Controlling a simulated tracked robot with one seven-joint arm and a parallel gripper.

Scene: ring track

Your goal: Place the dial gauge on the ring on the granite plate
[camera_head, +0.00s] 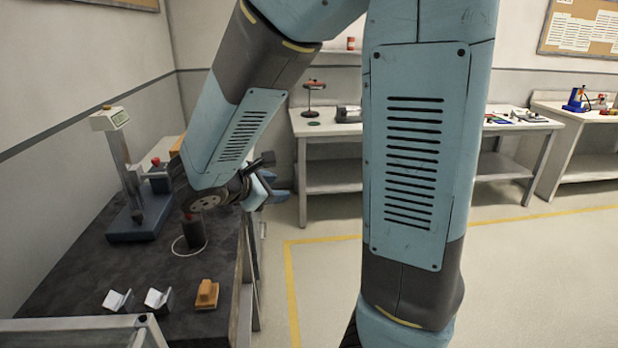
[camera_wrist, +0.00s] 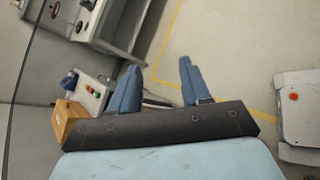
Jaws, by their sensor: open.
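The granite plate (camera_head: 70,277) is the dark top at the left of the head view. A thin pale ring (camera_head: 181,254) is marked on it. A dark upright body with a red spot near its top (camera_head: 195,235) stands within the ring; it looks like the dial gauge's base, but my arm hides its upper part, so I cannot be sure. My gripper (camera_head: 268,187) is above the plate's right edge, apart from that body. In the wrist view my gripper (camera_wrist: 157,85) is open, with nothing between its two blue fingers.
A height gauge (camera_head: 135,190) stands behind the ring to the left. Two small V-shaped blocks (camera_head: 157,299) and an orange block (camera_head: 207,294) lie in front of the ring. A bench (camera_head: 335,130) with tools stands at the back. The floor right of the plate is clear.

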